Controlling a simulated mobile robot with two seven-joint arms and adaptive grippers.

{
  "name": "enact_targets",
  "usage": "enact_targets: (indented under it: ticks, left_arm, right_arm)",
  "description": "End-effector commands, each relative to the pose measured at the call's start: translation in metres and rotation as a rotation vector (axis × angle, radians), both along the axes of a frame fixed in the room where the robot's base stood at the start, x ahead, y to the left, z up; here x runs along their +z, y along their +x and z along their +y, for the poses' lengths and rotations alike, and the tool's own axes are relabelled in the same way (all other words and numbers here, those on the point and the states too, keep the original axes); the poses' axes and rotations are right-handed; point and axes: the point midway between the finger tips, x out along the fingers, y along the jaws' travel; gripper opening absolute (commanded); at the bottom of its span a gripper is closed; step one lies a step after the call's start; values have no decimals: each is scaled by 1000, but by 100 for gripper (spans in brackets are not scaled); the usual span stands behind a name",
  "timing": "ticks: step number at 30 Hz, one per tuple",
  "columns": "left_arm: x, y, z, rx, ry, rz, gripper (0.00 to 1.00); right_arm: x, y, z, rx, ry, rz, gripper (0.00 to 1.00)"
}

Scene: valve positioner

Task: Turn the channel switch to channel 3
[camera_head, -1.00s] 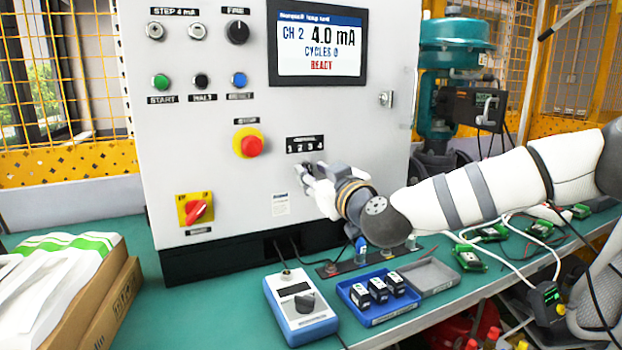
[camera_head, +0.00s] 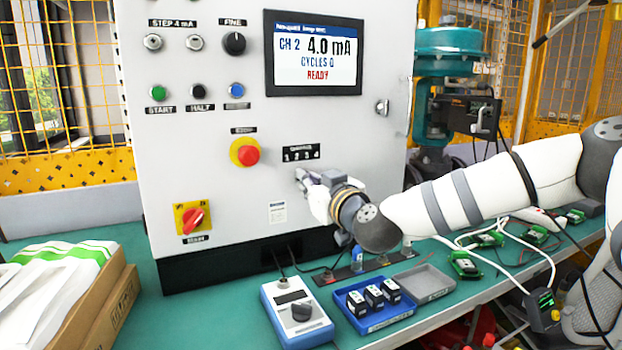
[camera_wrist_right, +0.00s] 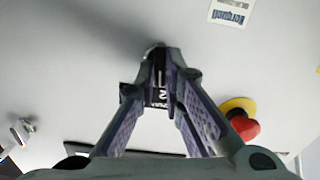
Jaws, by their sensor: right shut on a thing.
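The channel switch sits on the grey cabinet's front, under a black label numbered 1 to 4 (camera_head: 301,154). My right gripper (camera_head: 303,178) is at the switch, its fingers pointing at the panel and hiding most of it. In the right wrist view my right gripper (camera_wrist_right: 160,62) is shut on the switch knob (camera_wrist_right: 154,47), of which only a small part shows between the fingertips. The knob's pointer direction cannot be told. The display (camera_head: 315,53) reads CH 2, 4.0 mA, CYCLES 0, READY. My left gripper is not in view.
A red stop button (camera_head: 247,155) is left of the switch, and a red rotary main switch (camera_head: 193,217) is lower left. On the green bench are a blue handheld meter (camera_head: 297,312), a blue tray (camera_head: 374,321) with black-and-white modules, and a grey tray (camera_head: 424,284).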

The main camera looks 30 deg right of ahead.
Motion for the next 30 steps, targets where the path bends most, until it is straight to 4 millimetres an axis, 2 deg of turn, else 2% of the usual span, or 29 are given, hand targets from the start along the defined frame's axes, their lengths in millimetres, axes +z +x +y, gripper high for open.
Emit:
enact_targets:
  ticks: [2, 15, 30]
  left_arm:
    - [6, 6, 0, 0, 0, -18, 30]
    - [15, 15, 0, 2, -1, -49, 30]
    - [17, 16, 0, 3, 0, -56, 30]
  right_arm:
    - [5, -1, 0, 0, 50, -7, 0]
    - [1, 0, -1, 1, 324, -20, 0]
    - [-1, 0, -2, 0, 413, -22, 0]
